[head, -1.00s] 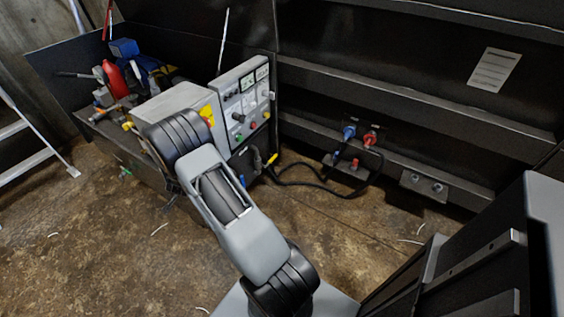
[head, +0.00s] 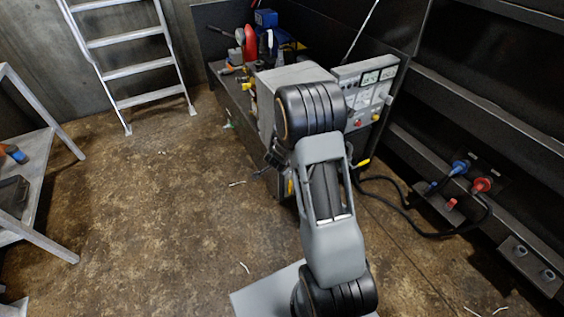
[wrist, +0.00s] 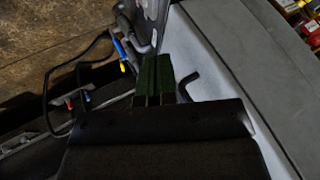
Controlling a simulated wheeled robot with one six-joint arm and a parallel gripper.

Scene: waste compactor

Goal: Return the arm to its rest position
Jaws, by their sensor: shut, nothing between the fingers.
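My grey and black arm (head: 328,200) rises from the lower right of the head view and bends at a black joint in front of the control box (head: 368,88). My gripper (wrist: 154,74) shows in the wrist view with its two dark green fingers together and nothing between them. In the head view the gripper is mostly hidden by the arm, and I cannot make it out clearly. In the wrist view a pale grey surface lies right beside the fingers; I cannot tell whether they touch it.
A ladder (head: 134,44) leans on the back wall. A metal table (head: 38,165) stands at the left edge. Tools and bottles, including a red bottle (head: 250,44), crowd the bench. Black cables (head: 392,190) run to blue and red plugs at right. The floor (head: 150,225) between is mostly clear.

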